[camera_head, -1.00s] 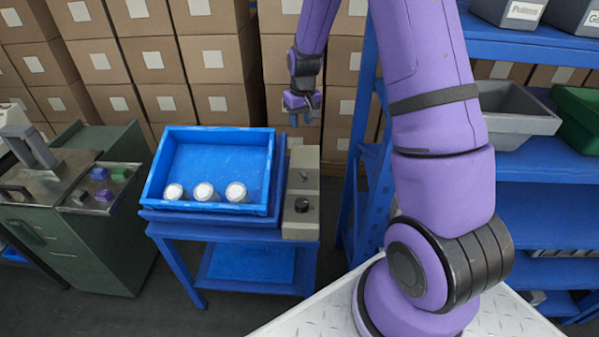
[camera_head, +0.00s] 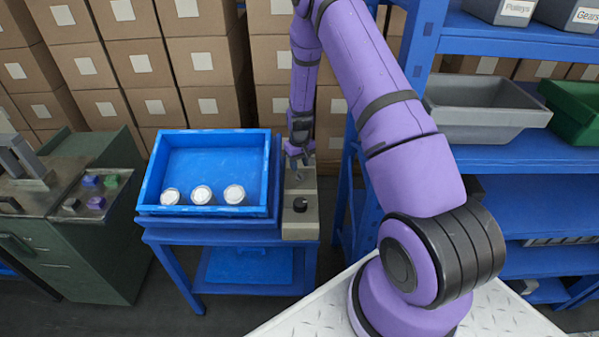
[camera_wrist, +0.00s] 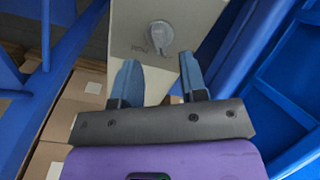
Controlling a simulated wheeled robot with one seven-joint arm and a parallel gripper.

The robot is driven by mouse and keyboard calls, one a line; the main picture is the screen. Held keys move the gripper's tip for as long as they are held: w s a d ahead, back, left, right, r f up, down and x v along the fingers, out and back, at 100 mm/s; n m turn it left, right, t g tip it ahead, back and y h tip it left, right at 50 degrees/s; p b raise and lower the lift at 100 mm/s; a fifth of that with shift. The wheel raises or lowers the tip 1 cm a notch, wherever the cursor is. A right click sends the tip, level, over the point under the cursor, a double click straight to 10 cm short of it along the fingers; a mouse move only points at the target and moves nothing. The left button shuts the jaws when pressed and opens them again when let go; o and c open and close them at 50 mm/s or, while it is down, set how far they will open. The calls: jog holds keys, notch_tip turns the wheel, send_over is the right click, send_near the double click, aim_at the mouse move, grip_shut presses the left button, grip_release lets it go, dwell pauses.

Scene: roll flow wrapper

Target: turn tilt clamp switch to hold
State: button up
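The tilt clamp switch (camera_wrist: 160,36) is a grey rotary knob on a beige panel (camera_wrist: 118,42), with small, partly hidden lettering beside it in the wrist view. I cannot read the lettering surely. In the head view the panel (camera_head: 290,226) is a narrow beige box right of the blue tray. My gripper (camera_wrist: 158,72) is open and empty in the wrist view, its two blue fingers spread below the knob and apart from it. In the head view my gripper (camera_head: 299,168) hangs over the far end of the panel, where it hides part of the top.
A black knob (camera_head: 300,204) stands on the panel's near part. The blue tray (camera_head: 212,137) holds three white-topped round pieces (camera_head: 201,194) on a blue stand. A blue shelf (camera_head: 510,156) stands close on the right. Stacked cartons (camera_head: 212,68) fill the back.

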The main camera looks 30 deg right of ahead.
aim_at(300, 173)
jog(key=shift+f, duration=2.1)
grip_shut()
